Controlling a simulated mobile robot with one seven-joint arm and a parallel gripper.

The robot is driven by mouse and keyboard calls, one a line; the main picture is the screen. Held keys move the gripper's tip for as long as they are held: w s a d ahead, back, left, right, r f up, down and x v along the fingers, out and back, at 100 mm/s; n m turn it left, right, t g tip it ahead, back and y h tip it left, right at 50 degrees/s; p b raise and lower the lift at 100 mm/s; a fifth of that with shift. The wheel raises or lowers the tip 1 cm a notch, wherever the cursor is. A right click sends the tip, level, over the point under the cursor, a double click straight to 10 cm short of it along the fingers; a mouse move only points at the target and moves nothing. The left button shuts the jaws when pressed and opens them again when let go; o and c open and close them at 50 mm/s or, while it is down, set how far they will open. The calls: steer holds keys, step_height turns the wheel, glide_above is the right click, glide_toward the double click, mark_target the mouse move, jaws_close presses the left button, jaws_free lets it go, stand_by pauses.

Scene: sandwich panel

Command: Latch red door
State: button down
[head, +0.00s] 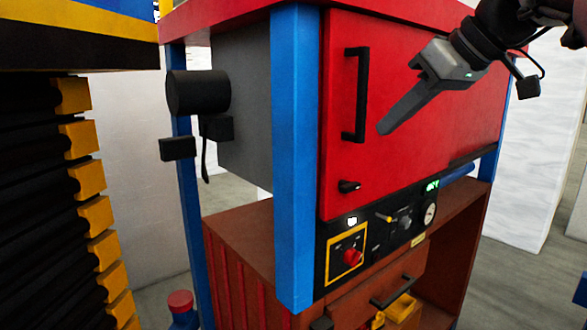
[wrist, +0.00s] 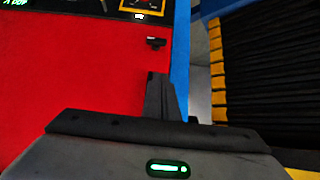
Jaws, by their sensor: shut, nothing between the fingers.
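The red door (head: 430,90) looks shut in its frame in the head view, and it fills the left of the wrist view (wrist: 70,80). Its black vertical handle (head: 350,95) is near its left edge. A small black latch knob (head: 348,186) sits below the handle, at the door's lower left corner; it also shows in the wrist view (wrist: 155,42). My gripper (head: 382,130) is shut and empty, pointing down-left in front of the door, right of the handle and above the latch. I cannot tell the gap to the door. In the wrist view my gripper hides part of the door.
A blue post (head: 295,150) stands left of the door. Below it is a control panel (head: 330,265) with a red knob (head: 352,257) and a gauge (head: 430,213). A drawer (head: 385,285) is lower down. A black-and-yellow ribbed stack (head: 75,190) stands at the left.

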steer(key=shift+f, duration=0.15)
steer(key=shift+f, duration=0.1)
glide_toward(344, 185)
steer(key=w+a, duration=0.2)
steer(key=f, duration=0.2)
steer(key=w+f, duration=0.1)
steer(key=shift+a+f, duration=0.25)
steer(key=shift+f, duration=0.15)
steer(key=shift+w+a+f+b, duration=0.1)
steer(key=shift+f+b, duration=0.05)
steer(key=shift+b, duration=0.15)
